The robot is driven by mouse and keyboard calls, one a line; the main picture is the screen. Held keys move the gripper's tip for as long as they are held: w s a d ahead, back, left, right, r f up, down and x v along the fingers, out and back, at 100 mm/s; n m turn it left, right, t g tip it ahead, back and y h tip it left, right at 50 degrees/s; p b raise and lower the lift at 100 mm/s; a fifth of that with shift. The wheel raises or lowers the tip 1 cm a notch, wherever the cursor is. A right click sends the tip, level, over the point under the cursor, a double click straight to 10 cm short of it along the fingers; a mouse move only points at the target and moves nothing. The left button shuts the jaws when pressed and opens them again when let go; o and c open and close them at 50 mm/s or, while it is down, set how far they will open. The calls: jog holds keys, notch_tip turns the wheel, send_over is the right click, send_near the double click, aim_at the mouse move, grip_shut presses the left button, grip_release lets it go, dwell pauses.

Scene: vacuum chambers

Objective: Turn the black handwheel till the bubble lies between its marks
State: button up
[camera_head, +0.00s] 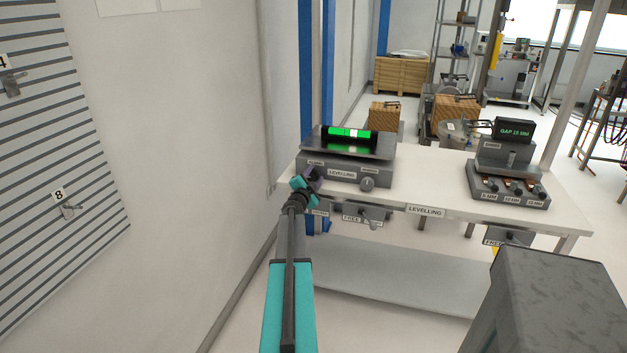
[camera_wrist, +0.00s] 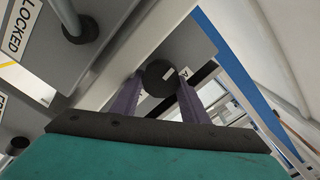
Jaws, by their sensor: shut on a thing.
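The levelling unit (camera_head: 345,171) is a grey block with a plate on top, on the white bench. A bright green vial (camera_head: 338,132) with black ends lies on the plate. A pale bubble (camera_head: 354,133) shows near its middle; the marks are too small to place it exactly. My gripper (camera_head: 313,178) reaches the block's front left corner. In the wrist view, the purple fingers of my gripper (camera_wrist: 160,84) are shut on the round black handwheel (camera_wrist: 158,74), one on each side, with a small white mark on its face.
A grey knob (camera_head: 367,183) is on the block's front right. Below the bench edge hangs a lever with labels (camera_head: 372,217). A gap-gauge unit (camera_head: 508,182) stands at the bench's right. A white wall (camera_head: 180,130) rises at the left.

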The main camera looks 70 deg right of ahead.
jog(key=shift+w+a+f, duration=0.1)
jog(key=shift+w+f, duration=0.3)
jog(key=shift+w, duration=0.15)
dwell(0.6)
jog(key=o, duration=1)
jog(key=shift+f, duration=0.1)
jog(key=shift+a, duration=0.1)
jog(key=shift+s+r, duration=0.1)
jog(key=shift+r, duration=0.15)
jog(key=shift+s+a+f, duration=0.1)
jog(key=shift+a+f, duration=0.15)
jog(key=shift+a, duration=0.15)
jog(key=shift+a+r, duration=0.2)
jog(key=shift+a, duration=0.6)
jog(key=shift+s+a, duration=0.25)
jog(key=shift+a, duration=0.7)
jog(key=p, duration=0.1)
send_near(313, 177)
jog(key=shift+s+a+r, duration=0.1)
jog(key=shift+a+r, duration=0.05)
jog(key=shift+a, duration=1.1)
jog(key=shift+a+r, duration=0.15)
jog(key=shift+a, duration=1.1)
